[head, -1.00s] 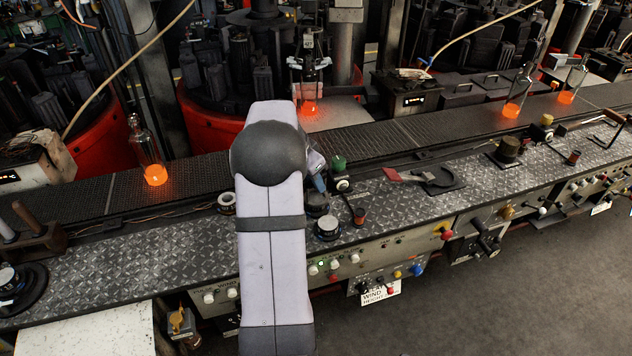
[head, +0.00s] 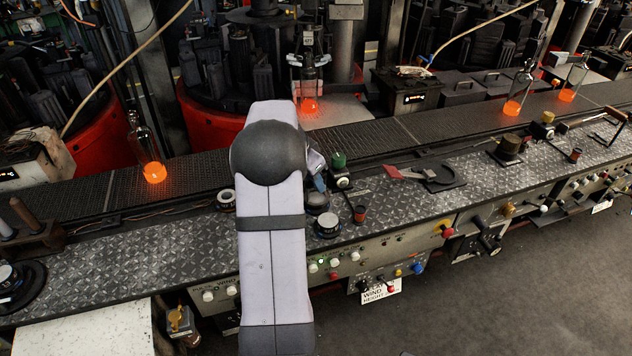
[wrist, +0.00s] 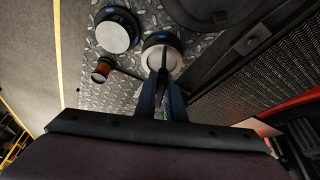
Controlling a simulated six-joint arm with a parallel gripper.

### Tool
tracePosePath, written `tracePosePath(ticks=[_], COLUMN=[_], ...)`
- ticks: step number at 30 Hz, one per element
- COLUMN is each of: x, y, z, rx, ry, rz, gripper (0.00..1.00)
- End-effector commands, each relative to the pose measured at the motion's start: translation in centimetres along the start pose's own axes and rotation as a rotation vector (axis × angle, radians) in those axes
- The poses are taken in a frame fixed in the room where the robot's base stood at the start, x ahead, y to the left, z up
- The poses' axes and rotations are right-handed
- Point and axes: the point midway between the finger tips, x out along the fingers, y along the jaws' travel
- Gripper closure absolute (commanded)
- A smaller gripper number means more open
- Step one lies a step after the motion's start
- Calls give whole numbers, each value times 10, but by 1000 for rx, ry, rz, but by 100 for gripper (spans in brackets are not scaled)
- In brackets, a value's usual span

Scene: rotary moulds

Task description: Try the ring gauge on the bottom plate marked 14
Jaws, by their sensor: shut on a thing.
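Two round bottom plates with pale tops, dark rims and blue marks lie on the bench; I cannot read their numbers. The nearer plate (head: 327,226) also shows in the wrist view (wrist: 116,33). The farther plate (head: 318,205) is under my gripper (head: 319,182) and partly hidden by it; it also shows in the wrist view (wrist: 153,50). In the wrist view, my gripper (wrist: 163,78) has its narrow fingers close together at this plate's edge. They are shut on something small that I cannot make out. I cannot tell whether it is the ring gauge.
A pale ring (head: 226,199) lies left of my arm. A red-handled tool (head: 392,172) and a dark pad (head: 447,184) lie right. A green knob (head: 338,160) and a small red-orange piece (head: 360,214) stand close by. Glowing bottles (head: 154,172) are on the conveyor behind.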

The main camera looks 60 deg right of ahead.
Motion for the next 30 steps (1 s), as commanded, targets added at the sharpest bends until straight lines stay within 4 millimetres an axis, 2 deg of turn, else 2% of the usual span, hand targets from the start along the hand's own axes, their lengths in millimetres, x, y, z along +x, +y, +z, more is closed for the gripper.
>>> tracePosePath(ticks=[30], x=[10], y=[0], z=[4], rx=[0], ry=[1], rz=[-1], gripper=[100])
